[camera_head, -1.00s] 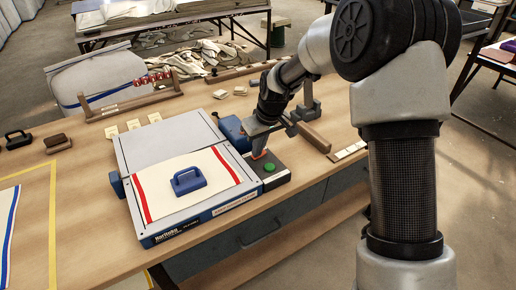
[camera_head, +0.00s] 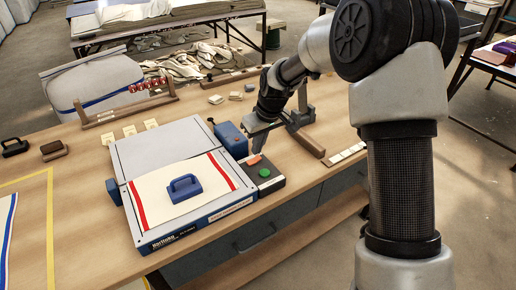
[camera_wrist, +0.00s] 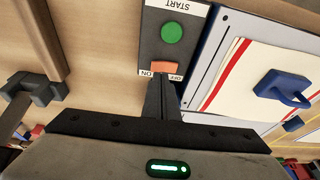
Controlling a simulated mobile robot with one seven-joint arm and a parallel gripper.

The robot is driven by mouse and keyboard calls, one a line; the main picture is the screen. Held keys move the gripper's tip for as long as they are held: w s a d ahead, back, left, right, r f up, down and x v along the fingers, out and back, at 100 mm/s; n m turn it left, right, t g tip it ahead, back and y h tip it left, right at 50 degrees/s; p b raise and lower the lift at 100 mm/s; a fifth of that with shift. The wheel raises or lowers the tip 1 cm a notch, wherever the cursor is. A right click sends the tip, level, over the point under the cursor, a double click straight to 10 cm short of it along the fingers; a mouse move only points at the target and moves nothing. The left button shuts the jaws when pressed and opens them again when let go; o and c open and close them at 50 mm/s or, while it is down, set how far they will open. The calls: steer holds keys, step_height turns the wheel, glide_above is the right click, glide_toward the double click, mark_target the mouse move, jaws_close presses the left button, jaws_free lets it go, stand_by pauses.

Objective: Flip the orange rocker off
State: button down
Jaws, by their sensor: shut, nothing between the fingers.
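The orange rocker (camera_head: 254,160) sits on a dark control box (camera_head: 270,183) at the right side of the fold board. In the wrist view the orange rocker (camera_wrist: 166,67) lies between an ON label on the left and an OFF label on the right. A green START button (camera_wrist: 172,32) is on the same box. My gripper (camera_head: 257,150) is shut and empty, pointing down just above the rocker's far side. In the wrist view its fingertips (camera_wrist: 163,82) are close to the rocker's edge; I cannot tell whether they touch. Which side of the rocker is pressed is unclear.
The fold board (camera_head: 190,222) holds a cream cloth with red stripes and a blue handle (camera_head: 185,187). A blue housing (camera_head: 230,138) stands beside the control box. A dark wooden bar (camera_head: 305,143) lies right of my gripper.

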steer(key=a+p+v, duration=0.1)
steer(key=v, duration=1)
steer(key=shift+r, duration=0.3)
steer(key=shift+s, duration=0.15)
steer(key=s+d+r+m+t+h, duration=0.1)
steer(key=s+d+r+m, duration=0.1)
steer(key=s+d+r, duration=0.5)
steer(key=s+d+r+m+t+h, duration=0.1)
steer(key=s+d+r+m, duration=0.2)
steer(key=s, duration=0.5)
steer(key=s+d+r+m+t, duration=0.15)
steer(key=s+d, duration=0.35)
steer(key=s, duration=0.8)
step_height(320, 180, up, 12)
steer(key=p, duration=1.2)
steer(key=shift+s+d+f+m, duration=0.15)
steer(key=shift+s+m, duration=0.15)
steer(key=shift+m, duration=0.05)
steer(key=shift+g, duration=0.25)
